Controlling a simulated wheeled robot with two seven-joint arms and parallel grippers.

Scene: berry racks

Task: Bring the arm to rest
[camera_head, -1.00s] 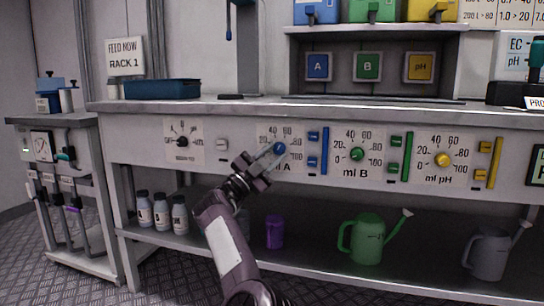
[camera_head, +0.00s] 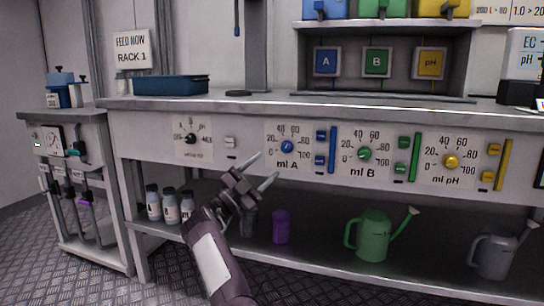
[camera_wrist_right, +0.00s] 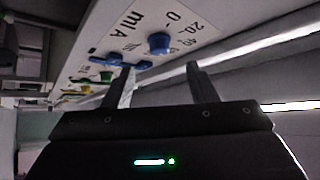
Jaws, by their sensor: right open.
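My right gripper (camera_head: 264,170) is open and empty in the head view, in front of the bench's dial panel and a little below the blue ml A dial (camera_head: 287,146). Its fingers are spread and touch nothing that I can see. In the right wrist view the two fingers (camera_wrist_right: 160,80) stand apart, with the blue dial (camera_wrist_right: 159,42) beyond them. My left gripper is in neither view.
The panel also carries a green ml B dial (camera_head: 365,154) and a yellow ml pH dial (camera_head: 451,161). On the shelf below stand white bottles (camera_head: 171,207), a purple cup (camera_head: 281,227) and a green watering can (camera_head: 373,236). A blue tray (camera_head: 171,85) sits on the bench top.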

